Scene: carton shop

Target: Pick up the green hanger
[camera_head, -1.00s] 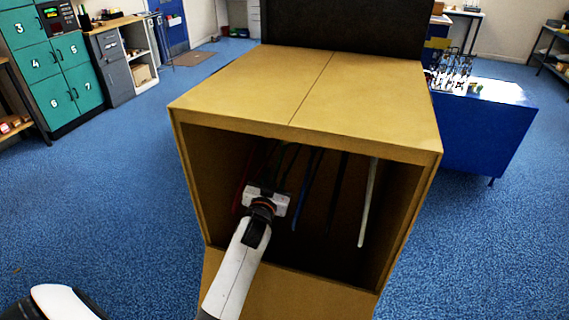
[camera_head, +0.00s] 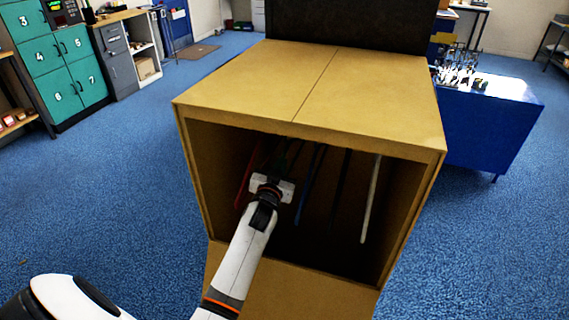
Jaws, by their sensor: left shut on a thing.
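Several hangers hang edge-on inside an open-fronted tan carton. A red one (camera_head: 243,188) is at the left, then a dark green one (camera_head: 291,158) partly hidden behind my gripper. To its right are a blue one (camera_head: 307,192), a black one (camera_head: 340,190) and a white one (camera_head: 370,200). My left gripper (camera_head: 274,174) reaches into the carton's opening at the green hanger. Its fingers are shut on the green hanger, though the grip itself is mostly hidden by the gripper body. My right gripper is not in view.
The carton (camera_head: 315,90) has a top, side walls and a lower front panel close around my arm. A blue table (camera_head: 490,120) with small items stands to the right. Green lockers (camera_head: 65,75) stand at the far left. Blue floor is clear on both sides.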

